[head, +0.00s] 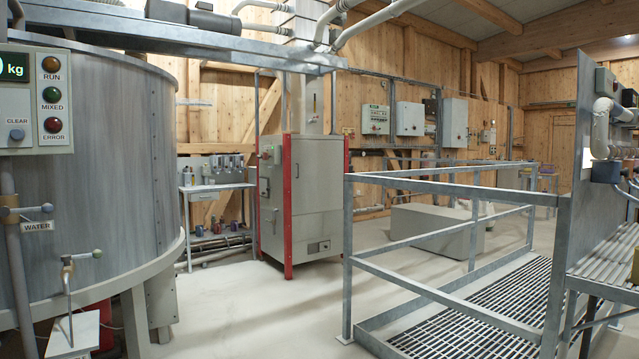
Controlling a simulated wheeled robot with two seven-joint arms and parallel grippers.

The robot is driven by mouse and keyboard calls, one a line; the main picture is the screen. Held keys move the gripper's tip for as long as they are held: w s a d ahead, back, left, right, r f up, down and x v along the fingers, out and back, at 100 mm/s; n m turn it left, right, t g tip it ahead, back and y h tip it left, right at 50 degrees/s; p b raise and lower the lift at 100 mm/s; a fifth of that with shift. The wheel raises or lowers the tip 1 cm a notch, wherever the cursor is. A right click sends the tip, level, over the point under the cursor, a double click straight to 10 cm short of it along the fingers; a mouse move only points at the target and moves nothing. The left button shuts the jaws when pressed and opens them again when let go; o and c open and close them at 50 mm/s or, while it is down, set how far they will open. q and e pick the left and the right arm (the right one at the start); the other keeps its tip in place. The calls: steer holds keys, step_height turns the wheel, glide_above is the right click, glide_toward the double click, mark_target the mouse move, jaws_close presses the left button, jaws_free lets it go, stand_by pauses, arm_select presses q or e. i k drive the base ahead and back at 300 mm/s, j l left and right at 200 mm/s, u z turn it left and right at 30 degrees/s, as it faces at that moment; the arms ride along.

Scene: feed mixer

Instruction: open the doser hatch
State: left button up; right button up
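A tall grey metal cabinet (317,205) with red corner posts stands in the middle of the room, some way off. A metal duct (307,103) rises from its top and pipes run in above. Its front panel looks shut, with a small dark handle high on it and a small plate near the bottom. Its left side (270,200) carries a green and a red control and what look like latches or handles. No label shows which panel is the doser hatch. Neither of my grippers is in view.
A large round mixer tank (105,150) fills the left, with a control box (35,100) and a water valve (28,212) in front. A railing (425,290) around a floor grating (470,310) stands at the right. Open pale floor (250,310) lies between tank and railing, up to the cabinet.

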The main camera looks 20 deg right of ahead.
mark_target(318, 166)
steer(key=i+l+z, duration=0.25)
steer(key=i, duration=0.3)
steer(key=i+l+z, duration=0.25)
steer(key=i, duration=0.35)
steer(key=i+l+z, duration=0.1)
steer(key=i+z, duration=0.15)
steer(key=i, duration=0.35)
steer(key=i+u, duration=0.3)
steer(key=i, duration=0.35)
steer(key=i+u, duration=0.25)
steer(key=i, duration=0.4)
steer(key=i+l+u, duration=0.3)
steer(key=i, duration=0.3)
steer(key=i+j, duration=0.1)
steer(key=i, duration=0.5)
steer(key=i+j+z, duration=0.15)
steer(key=i, duration=0.5)
steer(key=i+j, duration=0.15)
steer(key=i, duration=0.45)
steer(key=l+z, duration=0.05)
